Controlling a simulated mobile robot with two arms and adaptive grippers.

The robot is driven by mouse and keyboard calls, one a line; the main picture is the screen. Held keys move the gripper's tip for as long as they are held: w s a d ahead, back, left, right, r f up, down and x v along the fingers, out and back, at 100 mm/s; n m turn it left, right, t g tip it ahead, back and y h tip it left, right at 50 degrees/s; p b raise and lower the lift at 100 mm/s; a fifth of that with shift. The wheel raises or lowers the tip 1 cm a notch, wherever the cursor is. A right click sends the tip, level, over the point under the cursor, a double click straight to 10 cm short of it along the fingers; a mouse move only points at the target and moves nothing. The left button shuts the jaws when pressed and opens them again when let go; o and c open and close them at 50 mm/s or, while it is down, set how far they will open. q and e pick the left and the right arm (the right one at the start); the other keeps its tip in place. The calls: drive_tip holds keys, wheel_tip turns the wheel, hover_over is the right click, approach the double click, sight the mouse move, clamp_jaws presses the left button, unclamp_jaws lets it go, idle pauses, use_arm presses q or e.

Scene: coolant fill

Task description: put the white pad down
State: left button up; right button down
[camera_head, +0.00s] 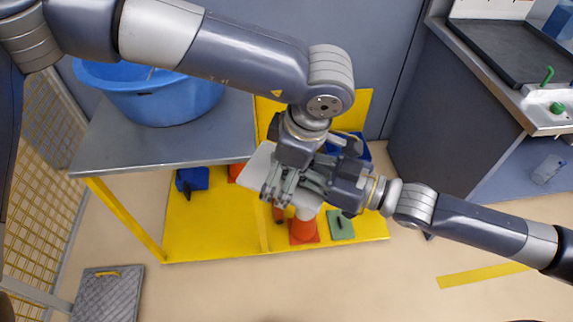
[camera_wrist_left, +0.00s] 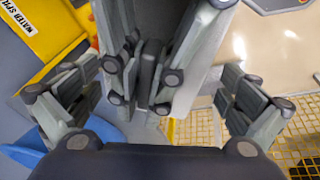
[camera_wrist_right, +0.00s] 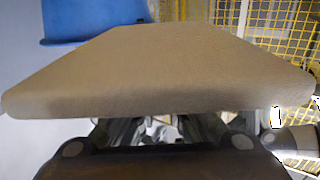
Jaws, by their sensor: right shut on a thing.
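The white pad (camera_head: 257,164) is in the air beyond the front edge of the grey bench. It fills the middle of the right wrist view (camera_wrist_right: 165,65), a broad flat slab in shade. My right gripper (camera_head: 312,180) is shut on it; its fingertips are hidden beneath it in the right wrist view. My left gripper (camera_head: 278,184) points down close by the right one, overlapping it and part of the pad. In the left wrist view its fingers are spread wide, with the right gripper's links and a strip of the pad (camera_wrist_left: 186,95) between them. I cannot tell whether they touch.
A blue tub (camera_head: 150,95) stands on the grey bench (camera_head: 200,140). Below is a yellow base (camera_head: 215,225) with an orange cone (camera_head: 303,228), a green pad (camera_head: 341,224) and a blue bin (camera_head: 194,178). A grey mat (camera_head: 108,292) lies on open floor; a cabinet (camera_head: 460,110) stands right.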

use_arm(q)
drive_tip(key=c, duration=0.9)
drive_tip(key=shift+w, duration=0.15)
drive_tip(key=shift+c, duration=0.8)
drive_tip(key=o, duration=1.2)
drive_tip(key=v, duration=1.2)
drive_tip(key=shift+s, duration=0.25)
